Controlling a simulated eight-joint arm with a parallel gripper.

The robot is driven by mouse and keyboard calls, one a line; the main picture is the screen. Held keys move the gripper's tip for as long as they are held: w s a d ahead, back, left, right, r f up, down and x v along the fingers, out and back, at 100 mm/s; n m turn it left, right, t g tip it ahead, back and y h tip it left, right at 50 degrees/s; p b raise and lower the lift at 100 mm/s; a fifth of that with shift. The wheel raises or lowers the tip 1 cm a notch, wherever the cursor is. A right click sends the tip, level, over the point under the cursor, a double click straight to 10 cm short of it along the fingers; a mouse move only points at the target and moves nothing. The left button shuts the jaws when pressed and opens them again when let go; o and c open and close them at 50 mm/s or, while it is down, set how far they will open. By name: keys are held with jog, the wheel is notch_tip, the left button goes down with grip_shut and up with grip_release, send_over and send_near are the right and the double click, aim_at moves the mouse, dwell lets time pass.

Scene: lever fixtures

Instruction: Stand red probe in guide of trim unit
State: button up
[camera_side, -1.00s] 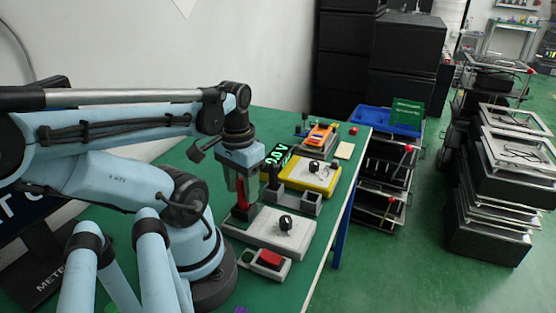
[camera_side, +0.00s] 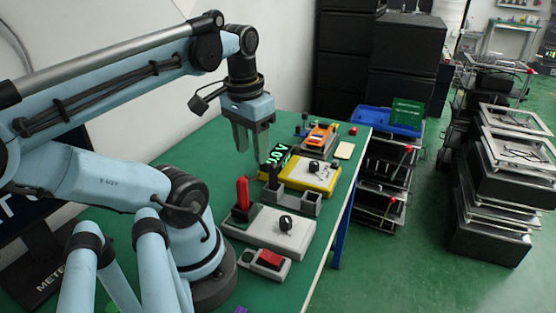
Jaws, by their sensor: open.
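The red probe (camera_side: 242,192) stands upright, its lower end in a dark grey guide block (camera_side: 240,216) at the back left of a light grey unit with a black knob (camera_side: 286,223). I cannot read a label naming this the trim unit. My gripper (camera_side: 253,150) is open and empty. Its fingers point down, above and a little right of the probe in the picture, apart from it. The depth of the probe's tip inside the guide is hidden.
A yellow unit (camera_side: 322,180) with a knob and a grey holder (camera_side: 303,199) sit behind the grey unit. A red switch box (camera_side: 270,259) lies in front. An orange device (camera_side: 320,135) is at the back. Green table (camera_side: 195,150) is clear at left.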

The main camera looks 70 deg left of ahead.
jog(key=w+d+f+m+t, duration=0.4)
jog(key=w+d, duration=0.6)
jog(key=w, duration=0.3)
jog(key=shift+w+d+m+t+h, duration=0.35)
jog(key=shift+m+t, duration=0.25)
jog(key=shift+t, duration=0.6)
